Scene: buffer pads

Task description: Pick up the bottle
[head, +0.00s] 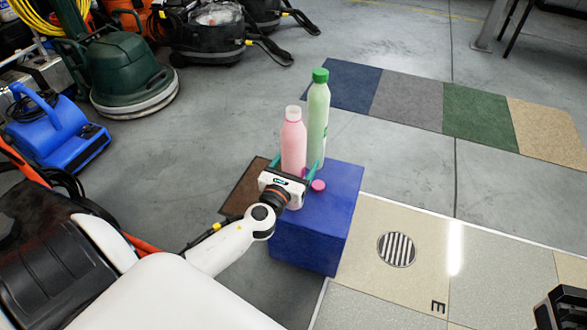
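A pink bottle (293,143) with a pale top stands upright on a blue block (340,215). A taller light green bottle (318,118) with a green cap stands upright just behind it to the right. My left gripper (295,164) is at the near side of the pink bottle. Its teal fingers are spread, one on each side of the bottle's lower part, and look apart from it. The gripper body hides the bottle's base. A small pink cap (318,186) lies on the block beside the gripper.
A brown mat (246,186) lies left of the block. A floor drain (397,249) is at right. Coloured carpet tiles (407,98) lie behind. A blue blower (55,130) and a green floor machine (125,72) stand at left. A dark object (563,308) is cut off at lower right.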

